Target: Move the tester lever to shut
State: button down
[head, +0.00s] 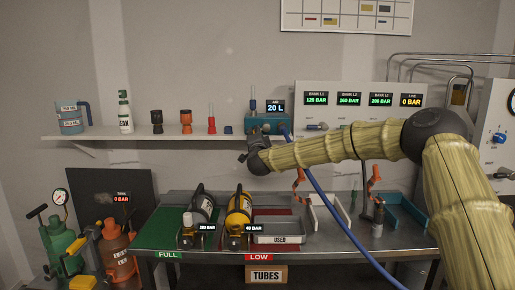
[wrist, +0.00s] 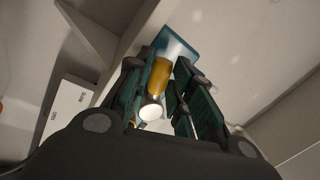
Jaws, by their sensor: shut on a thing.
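The tester looks to be the teal box (head: 268,124) at the right end of the wall shelf, with a screen reading 20 L. My gripper (head: 246,156) is just below and left of it, mostly dark and small in the head view. In the wrist view, my gripper's fingers (wrist: 167,72) are shut around a yellow cylinder (wrist: 160,76) with a pale round end, which looks like the tester lever. A teal body (wrist: 177,46) shows right behind it. The lever is hidden in the head view, and I cannot read its position.
The wall shelf (head: 95,137) holds a jug, bottle and small fittings. A blue hose (head: 322,196) runs down from the tester across the bench. A gauge panel (head: 345,110) is behind my arm.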

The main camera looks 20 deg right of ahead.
jog(key=shift+w+a+r+m+h+b, duration=0.1)
jog(key=shift+r+m+h+b, duration=0.15)
jog(key=shift+m+b, duration=0.5)
jog(key=shift+s+r+m+h+b, duration=0.1)
jog(key=shift+r+m+h+b, duration=0.15)
jog(key=shift+m+b, duration=0.55)
jog(key=shift+w+a+r+m+h+b, duration=0.1)
jog(key=shift+r+m+h+b, duration=0.25)
jog(key=shift+m, duration=0.7)
jog(key=c, duration=1.3)
grip_release()
jog(key=shift+d, duration=0.1)
jog(key=shift+o, duration=0.2)
jog(key=v, duration=1.2)
